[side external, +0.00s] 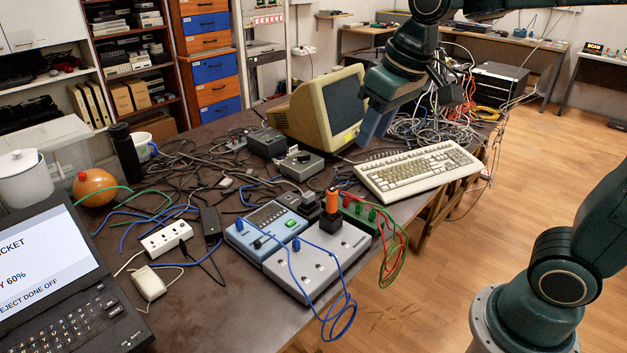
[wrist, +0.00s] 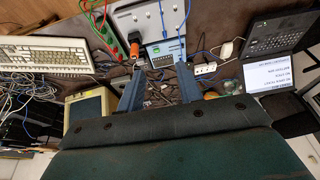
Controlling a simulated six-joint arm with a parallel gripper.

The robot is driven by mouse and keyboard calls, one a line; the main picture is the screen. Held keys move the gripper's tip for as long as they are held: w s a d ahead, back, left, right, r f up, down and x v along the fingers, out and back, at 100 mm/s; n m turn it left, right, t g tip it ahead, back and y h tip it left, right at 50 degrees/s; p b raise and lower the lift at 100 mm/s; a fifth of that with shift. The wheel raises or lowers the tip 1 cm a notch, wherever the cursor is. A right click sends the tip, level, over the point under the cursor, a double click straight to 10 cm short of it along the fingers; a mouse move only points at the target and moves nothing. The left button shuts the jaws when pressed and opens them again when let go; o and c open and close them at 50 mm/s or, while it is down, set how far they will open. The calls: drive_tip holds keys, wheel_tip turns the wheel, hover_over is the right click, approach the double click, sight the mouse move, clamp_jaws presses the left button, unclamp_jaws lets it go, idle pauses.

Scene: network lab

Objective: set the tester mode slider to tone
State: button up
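The blue tester (side external: 266,229) lies on the dark table with a dark display panel and a small black knob (side external: 257,243) on its top. I cannot tell for certain that this knob is the mode slider, and its labels are too small to read. The tester also shows in the wrist view (wrist: 166,48), beyond my fingers. My gripper (wrist: 160,72) is open and empty, its two blue fingers apart. In the side view my gripper (side external: 372,128) hangs in front of the beige monitor, well above the table, up and right of the tester.
A grey jack box (side external: 318,262) with blue cables adjoins the tester.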

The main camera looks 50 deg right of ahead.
drive_tip(key=w+a+f+g, duration=0.1)
drive_tip(key=w+a+f, duration=0.1)
drive_tip(key=w, duration=0.6)
drive_tip(key=g, duration=0.3)
hover_over(257, 241)
wheel_tip(257, 241, down, 19)
drive_tip(key=shift+r, duration=0.2)
drive_tip(key=shift+f, duration=0.15)
wheel_tip(257, 241, down, 13)
drive_tip(key=shift+f, duration=0.2)
clamp_jaws()
